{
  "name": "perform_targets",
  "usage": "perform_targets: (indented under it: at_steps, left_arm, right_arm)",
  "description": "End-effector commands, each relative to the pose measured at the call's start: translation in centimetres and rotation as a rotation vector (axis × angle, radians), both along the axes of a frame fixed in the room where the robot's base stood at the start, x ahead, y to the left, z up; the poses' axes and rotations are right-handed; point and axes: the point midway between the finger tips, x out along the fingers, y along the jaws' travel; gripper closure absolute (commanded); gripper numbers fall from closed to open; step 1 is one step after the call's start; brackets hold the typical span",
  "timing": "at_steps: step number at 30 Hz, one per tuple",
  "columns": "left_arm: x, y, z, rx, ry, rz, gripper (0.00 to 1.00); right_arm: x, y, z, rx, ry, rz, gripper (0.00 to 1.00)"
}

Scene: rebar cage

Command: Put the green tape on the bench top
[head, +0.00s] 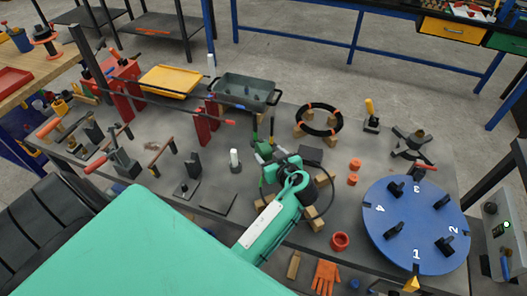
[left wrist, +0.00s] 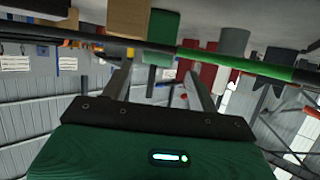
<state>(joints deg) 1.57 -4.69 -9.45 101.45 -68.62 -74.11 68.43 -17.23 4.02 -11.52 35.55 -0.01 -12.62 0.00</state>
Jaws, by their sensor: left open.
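My left gripper (head: 284,172) is at the end of my green arm, low over the middle of the grey bench top (head: 215,163). In the left wrist view its two fingers (left wrist: 158,72) stand apart, with nothing clearly held between them. A dark bar with a bright green band (left wrist: 240,64) crosses just beyond the fingertips; I cannot tell whether the band is the green tape. A green block-like piece (left wrist: 162,27) stands behind the bar. In the head view, green parts (head: 254,139) show just beyond my gripper, partly hidden by it. My right gripper is not in view.
A blue numbered disc (head: 415,222) with black fixtures fills the right end. A black ring with orange marks (head: 338,124), a grey bin (head: 246,91) and a yellow tray (head: 168,80) stand farther back. Red-orange pieces (head: 340,241) lie right of my arm.

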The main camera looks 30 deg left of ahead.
Motion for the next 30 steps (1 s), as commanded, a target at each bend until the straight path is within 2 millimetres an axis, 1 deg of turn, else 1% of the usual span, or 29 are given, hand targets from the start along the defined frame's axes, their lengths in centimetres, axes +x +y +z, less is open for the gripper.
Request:
perform_targets:
  at_steps: [2,6,10,13,19,20,21,23,24,28,29,30]
  left_arm:
    - [0.6,0.7,0.1,0.002,0.0,0.001,0.4]
    - [1.8,2.1,-0.5,0.004,0.001,0.0,0.4]
    - [2.6,3.4,-1.3,0.002,0.001,-0.001,0.4]
    - [2.9,3.8,-1.6,0.001,-0.001,-0.001,0.4]
    - [2.9,3.9,-1.8,-0.001,-0.001,-0.001,0.4]
    - [2.9,3.9,-1.8,-0.001,-0.001,-0.001,0.42]
    - [2.9,3.9,-1.8,-0.001,-0.001,-0.001,0.5]
    - [2.9,3.9,-1.8,-0.001,-0.001,-0.001,0.62]
    - [2.9,3.9,-1.8,-0.001,-0.001,-0.001,0.69]
    - [2.9,3.9,-1.8,-0.001,-0.001,-0.001,0.95]
    - [2.9,3.9,-1.7,0.0,-0.002,-0.001,1.0]
    - [2.9,3.9,-1.7,0.0,-0.002,-0.001,1.0]
  right_arm:
    - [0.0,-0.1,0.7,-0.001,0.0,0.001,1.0]
    - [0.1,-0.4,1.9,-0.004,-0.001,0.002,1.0]
    - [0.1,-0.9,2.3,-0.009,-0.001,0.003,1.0]
    - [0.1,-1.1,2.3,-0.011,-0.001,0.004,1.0]
    - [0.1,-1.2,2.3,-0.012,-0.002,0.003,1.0]
    - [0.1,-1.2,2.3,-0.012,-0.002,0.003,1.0]
    - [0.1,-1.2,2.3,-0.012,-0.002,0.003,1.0]
    - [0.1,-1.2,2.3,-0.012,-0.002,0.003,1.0]
    - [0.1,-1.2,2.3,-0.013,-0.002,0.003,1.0]
    - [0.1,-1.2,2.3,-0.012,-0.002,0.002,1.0]
    - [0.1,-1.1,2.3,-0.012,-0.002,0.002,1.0]
    - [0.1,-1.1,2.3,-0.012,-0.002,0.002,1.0]
